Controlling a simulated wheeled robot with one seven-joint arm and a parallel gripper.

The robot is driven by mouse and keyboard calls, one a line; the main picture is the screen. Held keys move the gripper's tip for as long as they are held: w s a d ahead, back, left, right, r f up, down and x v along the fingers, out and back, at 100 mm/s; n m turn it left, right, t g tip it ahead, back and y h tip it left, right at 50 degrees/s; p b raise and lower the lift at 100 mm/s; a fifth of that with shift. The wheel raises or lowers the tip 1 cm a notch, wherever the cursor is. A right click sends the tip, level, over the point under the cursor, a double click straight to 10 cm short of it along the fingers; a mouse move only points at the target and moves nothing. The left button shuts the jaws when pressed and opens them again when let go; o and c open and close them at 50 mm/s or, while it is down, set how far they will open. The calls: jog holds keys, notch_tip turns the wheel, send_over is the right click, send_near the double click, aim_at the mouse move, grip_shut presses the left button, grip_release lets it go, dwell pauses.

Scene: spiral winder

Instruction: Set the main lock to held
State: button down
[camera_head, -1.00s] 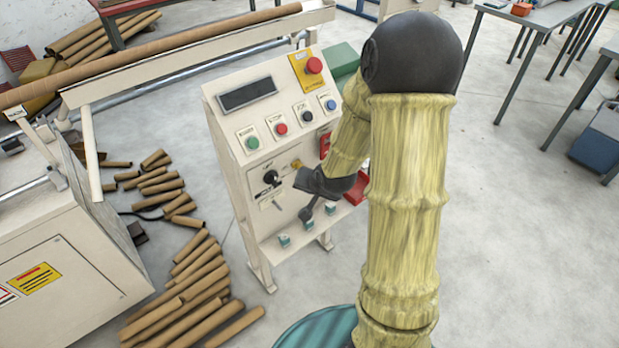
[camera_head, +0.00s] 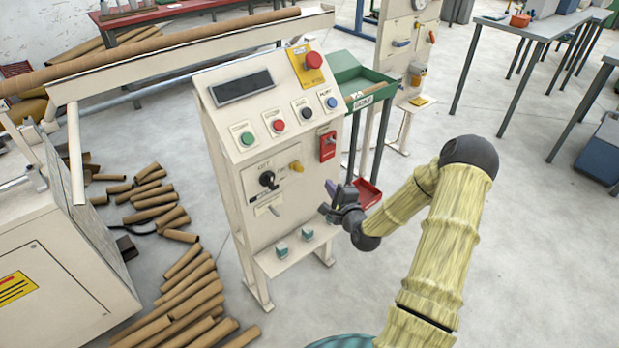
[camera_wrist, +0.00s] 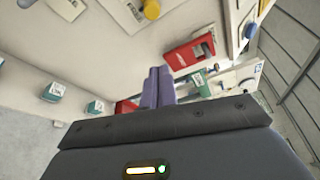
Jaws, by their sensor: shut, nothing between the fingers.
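The cream control panel (camera_head: 225,180) stands in the middle of the head view. On its right side is a red plate (camera_head: 328,146) with a small metal part, which looks like the lock; its label is too small to read. The plate also shows in the wrist view (camera_wrist: 192,52), just beyond and right of my fingers. A black rotary switch (camera_head: 267,180) and a yellow knob (camera_head: 296,166) sit left of it on the panel. My gripper (camera_head: 330,190) is shut and empty, below the red plate and apart from it. Its purple fingers (camera_wrist: 158,86) lie together in the wrist view.
Green, red, black and blue buttons and a red emergency stop (camera_head: 313,61) are higher on the panel. Teal blocks (camera_head: 281,250) sit on its lower shelf. A green tray stand (camera_head: 362,82) is close behind on the right.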

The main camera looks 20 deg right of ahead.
aim_at(297, 168)
dwell(0.3)
jog(key=w+f, duration=0.1)
jog(key=w, duration=0.9)
jog(key=a, duration=0.1)
jog(key=s+a, duration=0.1)
jog(key=a+r, duration=0.1)
jog(key=a, duration=0.1)
jog(key=shift+s+r, duration=0.1)
jog(key=shift+s, duration=0.15)
jog(key=shift+d, duration=0.1)
